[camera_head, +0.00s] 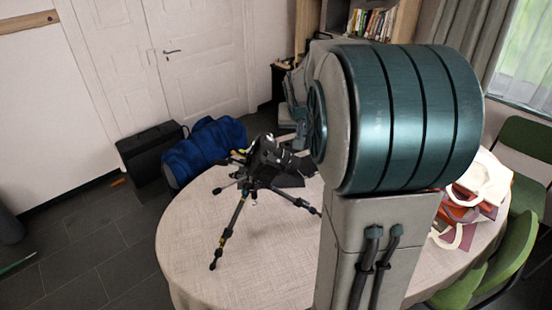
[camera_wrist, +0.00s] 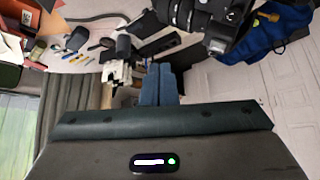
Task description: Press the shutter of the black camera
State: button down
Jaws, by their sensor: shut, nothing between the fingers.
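The black camera (camera_head: 268,156) sits on a small black tripod (camera_head: 236,212) that stands with spread legs on the round table (camera_head: 270,255). In the wrist view the camera (camera_wrist: 200,16) is at the top, partly cut off by the frame edge. Its shutter button is too small to make out in either view. My gripper (camera_wrist: 158,72) shows in the wrist view with its two blue-grey fingers together and nothing between them. The fingertips are below and left of the camera in that picture, apart from it. In the head view my arm hides part of the table.
A blue bag (camera_head: 205,150) lies at the table's far left edge, beside a black case (camera_head: 150,150). Bags (camera_head: 470,205) lie on the table's right side, near green chairs (camera_head: 505,255). Small tools (camera_wrist: 75,50) lie on the table. The table's front left is clear.

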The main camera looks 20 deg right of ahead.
jog(key=shift+f, duration=0.1)
jog(key=b, duration=0.5)
send_over(281, 165)
jog(key=d, duration=0.2)
notch_tip(281, 165, down, 6)
jog(key=shift+s+a+f+b, duration=0.2)
jog(key=shift+a+f+b, duration=0.4)
jog(key=shift+f+b, duration=0.15)
jog(key=shift+f, duration=0.1)
dwell(1.1)
jog(key=shift+w+a+f+b, duration=0.15)
jog(key=shift+a+f+b, duration=0.1)
jog(key=shift+b, duration=0.25)
jog(key=shift+a+f+b, duration=0.1)
jog(key=shift+f+b, duration=0.2)
jog(key=shift+b, duration=0.1)
dwell(0.3)
jog(key=shift+r, duration=0.1)
jog(key=shift+d+r+p, duration=0.35)
jog(key=shift+r+p, duration=0.05)
jog(key=shift+r, duration=0.15)
jog(key=shift+r, duration=0.15)
